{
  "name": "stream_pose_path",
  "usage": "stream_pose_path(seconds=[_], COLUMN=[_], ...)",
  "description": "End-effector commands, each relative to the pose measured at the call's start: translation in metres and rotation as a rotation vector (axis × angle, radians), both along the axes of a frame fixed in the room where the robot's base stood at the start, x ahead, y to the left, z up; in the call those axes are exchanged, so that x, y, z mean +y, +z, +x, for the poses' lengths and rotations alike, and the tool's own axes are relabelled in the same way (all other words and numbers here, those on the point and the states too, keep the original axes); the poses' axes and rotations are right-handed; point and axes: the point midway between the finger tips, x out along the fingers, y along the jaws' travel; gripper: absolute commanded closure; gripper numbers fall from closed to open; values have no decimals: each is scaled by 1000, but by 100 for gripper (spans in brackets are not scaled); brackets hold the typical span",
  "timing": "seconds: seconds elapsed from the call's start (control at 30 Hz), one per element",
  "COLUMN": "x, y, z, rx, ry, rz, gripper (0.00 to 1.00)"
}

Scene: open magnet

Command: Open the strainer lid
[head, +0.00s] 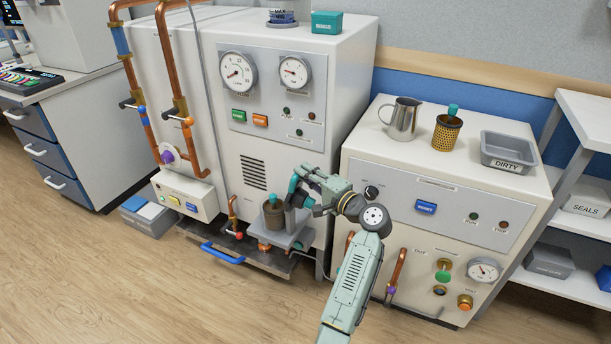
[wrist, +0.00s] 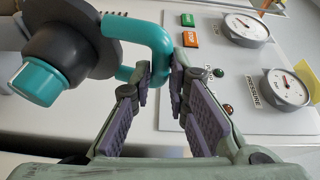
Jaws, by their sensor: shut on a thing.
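The strainer (head: 274,217) is a small dark, brownish pot on a grey stand in front of the big cabinet. A teal knob shows above it. My gripper (head: 308,187) is just right of and above it, at the teal lid handle (head: 293,184). In the wrist view, the strainer lid (wrist: 98,40) is a dark grey disc with a teal-tipped hub, tilted up on its edge. My gripper (wrist: 163,88) is shut on the bent teal handle (wrist: 158,42). My gripper and arm partly hide the lid's right side in the head view.
A metal jug (head: 402,119), a mesh basket (head: 446,133) and a grey DIRTY tray (head: 508,152) stand on the right-hand cabinet. Copper pipes (head: 172,80) run at the left. A blue handle (head: 222,253) juts out low in front.

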Motion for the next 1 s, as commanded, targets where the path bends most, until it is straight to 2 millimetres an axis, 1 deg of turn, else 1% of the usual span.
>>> stream_pose_path(seconds=[0.03,0.13,0.17,0.47,0.77,0.87,1.0], x=[-1,0,0,0,0,-6,-24], y=[-5,-6,-6,-5,-3,-3,-3], z=[0,0,0,0,-1,-5,-21], rx=[9,10,10,7,4,4,5], ry=[-2,-2,-1,0,1,0,-4], rz=[-5,-6,-6,-5,-3,-3,-4], gripper=[100,100,84,64,64,64,64])
